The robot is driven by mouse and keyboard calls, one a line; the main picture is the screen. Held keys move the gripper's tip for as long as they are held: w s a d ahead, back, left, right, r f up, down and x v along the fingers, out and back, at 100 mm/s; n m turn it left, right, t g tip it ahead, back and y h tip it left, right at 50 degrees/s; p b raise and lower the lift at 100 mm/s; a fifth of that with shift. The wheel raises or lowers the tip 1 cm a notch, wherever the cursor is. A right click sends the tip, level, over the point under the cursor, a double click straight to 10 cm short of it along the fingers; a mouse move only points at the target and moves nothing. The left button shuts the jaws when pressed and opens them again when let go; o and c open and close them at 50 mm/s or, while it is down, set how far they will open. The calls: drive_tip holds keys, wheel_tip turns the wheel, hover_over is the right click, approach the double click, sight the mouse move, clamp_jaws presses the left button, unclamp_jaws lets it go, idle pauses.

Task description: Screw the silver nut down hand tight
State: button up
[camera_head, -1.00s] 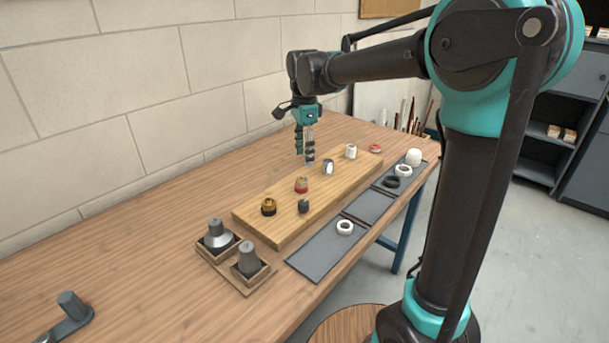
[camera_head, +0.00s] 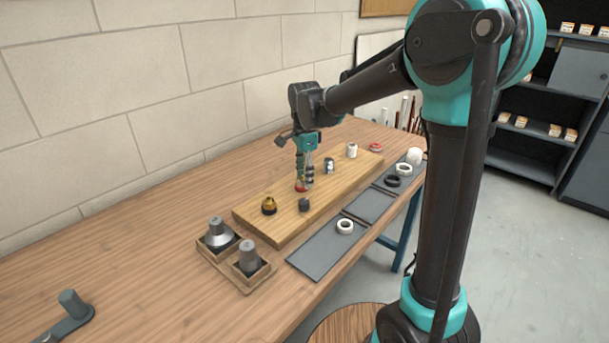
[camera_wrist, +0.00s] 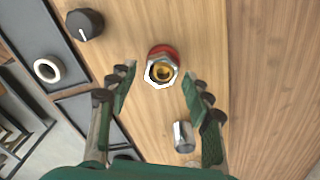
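A fitting with a red collar (camera_wrist: 165,50) has a silver hex nut (camera_wrist: 158,76) around a brass-coloured centre. In the head view its red part (camera_head: 301,189) shows on the wooden board (camera_head: 345,184), its top partly hidden by my fingers. My gripper (camera_head: 304,182) points down over this fitting. In the wrist view its fingers are spread on either side, with gaps visible and nothing held. I cannot tell the exact height of the fingertips. A separate silver cylindrical piece (camera_wrist: 183,137) stands nearby on the board; it also shows in the head view (camera_head: 329,166).
A brass fitting (camera_head: 269,206) and a dark knob (camera_head: 304,204) stand close on the board. A white piece (camera_head: 351,151) and red piece (camera_head: 375,147) are farther back. Grey mats (camera_head: 318,250) hold rings at right. A wooden holder (camera_head: 246,277) stands front left.

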drive_tip(key=c, duration=1)
drive_tip(key=m, duration=0.4)
drive_tip(key=shift+s+m, duration=0.15)
drive_tip(key=shift+m, duration=0.15)
drive_tip(key=m, duration=0.4)
drive_tip(key=shift+s+f, duration=0.1)
drive_tip(key=o, duration=1.2)
drive_tip(key=shift+o, duration=0.7)
drive_tip(key=o, duration=0.7)
